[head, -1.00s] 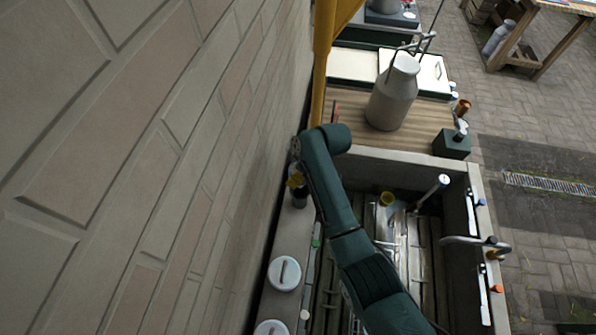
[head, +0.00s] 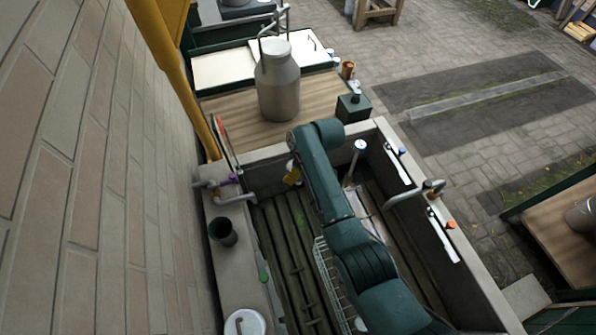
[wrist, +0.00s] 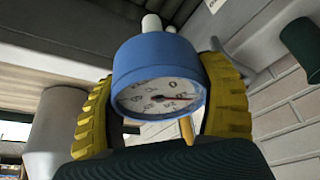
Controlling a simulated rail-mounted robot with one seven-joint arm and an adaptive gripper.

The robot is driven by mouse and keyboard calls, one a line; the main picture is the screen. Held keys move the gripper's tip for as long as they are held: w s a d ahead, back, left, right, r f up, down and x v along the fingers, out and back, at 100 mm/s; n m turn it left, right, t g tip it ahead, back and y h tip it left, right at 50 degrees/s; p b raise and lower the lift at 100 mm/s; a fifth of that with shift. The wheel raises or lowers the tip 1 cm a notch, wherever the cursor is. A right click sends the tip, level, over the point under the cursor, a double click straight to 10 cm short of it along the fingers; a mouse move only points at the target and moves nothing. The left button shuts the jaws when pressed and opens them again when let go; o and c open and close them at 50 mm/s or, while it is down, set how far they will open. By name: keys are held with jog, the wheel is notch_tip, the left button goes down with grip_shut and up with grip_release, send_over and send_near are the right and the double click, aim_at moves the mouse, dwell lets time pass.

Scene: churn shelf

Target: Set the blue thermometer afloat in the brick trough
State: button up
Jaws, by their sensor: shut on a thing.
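My gripper (wrist: 165,100) has ribbed yellow fingers shut on the sides of the blue thermometer (wrist: 150,55). The thermometer has a round white dial facing the wrist camera and a white knob beyond it. In the head view my gripper (head: 292,177) hangs over the far left part of the trough (head: 262,172), partly hidden by my arm. The thermometer is too small there to make out clearly. The trough has thick grey walls and dark slats inside; I cannot tell the water level.
A dark cup (head: 222,232) and a white lidded pot (head: 244,322) stand on the left ledge. Bent taps (head: 235,197) reach over the left wall. A metal milk can (head: 277,85) stands on the wooden top behind. A white-topped rod (head: 360,148) and a wire rack (head: 330,270) are in the trough.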

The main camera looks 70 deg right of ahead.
jog(key=shift+w+d+f, duration=0.15)
jog(key=shift+d+f, duration=0.05)
jog(key=shift+f, duration=0.2)
jog(key=shift+w+b, duration=0.15)
jog(key=shift+b, duration=0.25)
jog(key=shift+w+a+f, duration=0.1)
jog(key=shift+f, duration=0.15)
notch_tip(320, 180, down, 34)
jog(key=b, duration=3)
jog(key=o, duration=1.2)
jog(key=v, duration=1.2)
